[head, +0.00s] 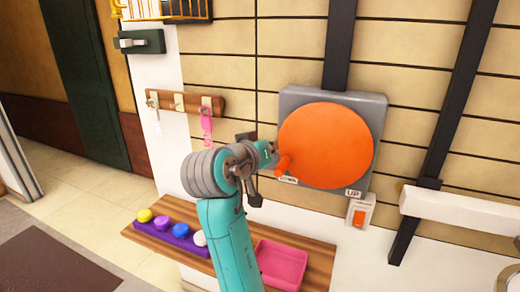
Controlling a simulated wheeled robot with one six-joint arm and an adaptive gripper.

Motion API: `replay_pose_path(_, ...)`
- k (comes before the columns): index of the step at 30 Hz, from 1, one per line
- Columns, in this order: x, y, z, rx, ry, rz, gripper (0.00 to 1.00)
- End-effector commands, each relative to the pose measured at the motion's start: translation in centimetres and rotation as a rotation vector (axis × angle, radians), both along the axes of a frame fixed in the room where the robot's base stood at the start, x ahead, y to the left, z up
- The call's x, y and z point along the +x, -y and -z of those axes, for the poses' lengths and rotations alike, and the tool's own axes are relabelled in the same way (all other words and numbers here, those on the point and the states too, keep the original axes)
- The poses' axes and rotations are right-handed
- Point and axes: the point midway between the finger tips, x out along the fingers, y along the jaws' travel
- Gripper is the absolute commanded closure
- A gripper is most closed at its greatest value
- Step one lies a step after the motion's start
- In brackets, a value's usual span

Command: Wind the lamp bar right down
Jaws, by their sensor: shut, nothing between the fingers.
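A large orange crank wheel (330,145) is mounted on a grey wall plate (377,110). An orange handle knob (284,165) sticks out at its lower left, just above a small label that seems to read DOWN (288,180). An UP label (353,193) is at the plate's lower right. My gripper (270,155) is shut and empty at the wheel's left edge, close beside the knob. Whether it touches the knob or wheel I cannot tell. My teal arm partly hides the area below. I cannot make out the lamp bar for certain.
A wooden shelf (312,252) below holds a pink tray (280,265) and a purple holder (172,238) with several coloured knobs. A hook rack (184,102) hangs at left. A switch box with an orange button (360,215) sits below the plate.

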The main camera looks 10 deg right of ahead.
Motion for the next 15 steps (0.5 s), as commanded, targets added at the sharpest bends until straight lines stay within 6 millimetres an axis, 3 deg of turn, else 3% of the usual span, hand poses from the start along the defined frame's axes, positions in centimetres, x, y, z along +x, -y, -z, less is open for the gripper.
replay_pose_path(1,-0.3,0.1,1.1,-0.002,-0.005,-0.001,1.00)
replay_pose_path(6,-0.7,0.5,2.7,-0.001,-0.004,-0.001,1.00)
replay_pose_path(15,-0.8,0.7,3.4,-0.001,-0.001,-0.001,1.00)
